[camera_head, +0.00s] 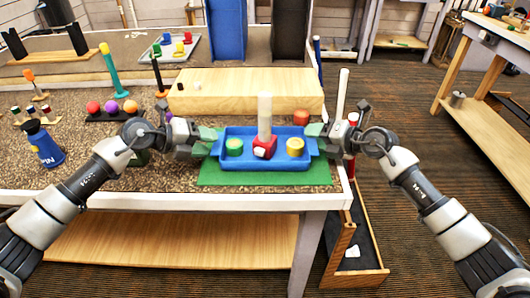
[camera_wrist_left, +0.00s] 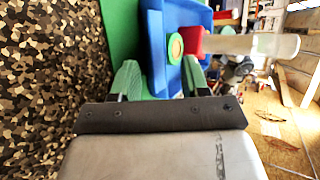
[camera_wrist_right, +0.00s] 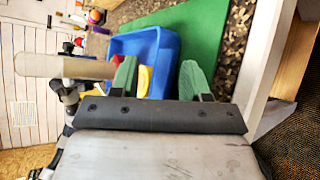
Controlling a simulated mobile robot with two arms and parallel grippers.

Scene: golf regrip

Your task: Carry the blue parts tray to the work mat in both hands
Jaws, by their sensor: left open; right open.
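The blue parts tray (camera_head: 287,164) sits over the green work mat (camera_head: 213,178) near the table's front edge. It holds a green round part (camera_head: 234,147), a red block (camera_head: 264,147) with a pale upright tube (camera_head: 265,114), and a yellow round part (camera_head: 295,147). My left gripper (camera_head: 208,141) is open at the tray's left end. My right gripper (camera_head: 321,139) is open at its right end. The tray (camera_wrist_left: 157,45) shows ahead of the green fingers in the left wrist view, and the tray (camera_wrist_right: 168,50) likewise in the right. I cannot tell whether the fingers touch it.
A wooden block (camera_head: 245,92) and an orange-red piece (camera_head: 301,117) stand behind the tray. A blue bottle (camera_head: 44,145) and a rack of coloured balls (camera_head: 112,108) are on the left. A second tray (camera_head: 168,49) lies farther back.

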